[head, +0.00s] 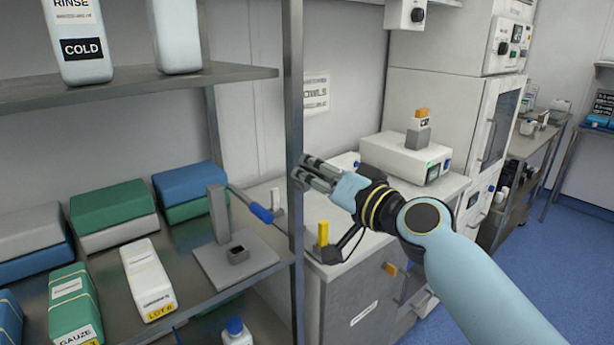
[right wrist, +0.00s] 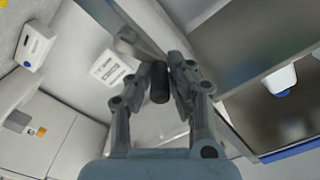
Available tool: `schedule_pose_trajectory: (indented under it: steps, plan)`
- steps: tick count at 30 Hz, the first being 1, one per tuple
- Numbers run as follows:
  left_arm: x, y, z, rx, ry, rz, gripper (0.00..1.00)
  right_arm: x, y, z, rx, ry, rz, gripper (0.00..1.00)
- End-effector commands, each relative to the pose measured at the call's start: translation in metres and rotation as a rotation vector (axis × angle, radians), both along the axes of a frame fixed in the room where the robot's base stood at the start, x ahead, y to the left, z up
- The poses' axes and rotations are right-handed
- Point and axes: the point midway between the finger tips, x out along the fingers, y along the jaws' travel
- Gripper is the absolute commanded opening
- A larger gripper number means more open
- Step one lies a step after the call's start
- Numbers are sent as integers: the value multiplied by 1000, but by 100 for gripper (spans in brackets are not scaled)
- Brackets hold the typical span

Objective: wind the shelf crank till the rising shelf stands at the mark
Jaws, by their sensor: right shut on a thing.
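My right gripper (head: 312,172) is beside the front post of the shelf rack, its fingers pointing left. In the right wrist view (right wrist: 160,84) its fingers are closed around a short dark cylinder (right wrist: 160,82), which looks like the crank's grip. The crank's arm and hub are not clear in either view. The rack has an upper shelf (head: 130,84) and a lower shelf (head: 195,285); I cannot tell which one rises. I cannot make out the mark. My left gripper is out of view.
The upper shelf holds white bottles (head: 80,40). The lower shelf holds green, blue and grey packs (head: 112,205), a white carton (head: 148,280) and a grey stand (head: 218,215) near a blue-handled lever (head: 262,213). A white cabinet (head: 365,285) stands right of the rack.

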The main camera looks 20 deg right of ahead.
Motion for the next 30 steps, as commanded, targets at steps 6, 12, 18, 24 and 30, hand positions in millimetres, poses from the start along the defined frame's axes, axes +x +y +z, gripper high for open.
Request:
schedule_pose_trajectory:
  steps: [6,12,18,24,30]
  plan:
    - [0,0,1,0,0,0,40,4,-10,4,190,63,-2,0]
    - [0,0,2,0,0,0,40,7,-18,3,360,125,-3,0]
    - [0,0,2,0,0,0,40,9,-24,1,501,176,-2,0]
    - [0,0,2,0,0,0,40,11,-28,-1,600,213,-2,0]
    - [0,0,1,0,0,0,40,11,-30,-3,655,232,-2,0]
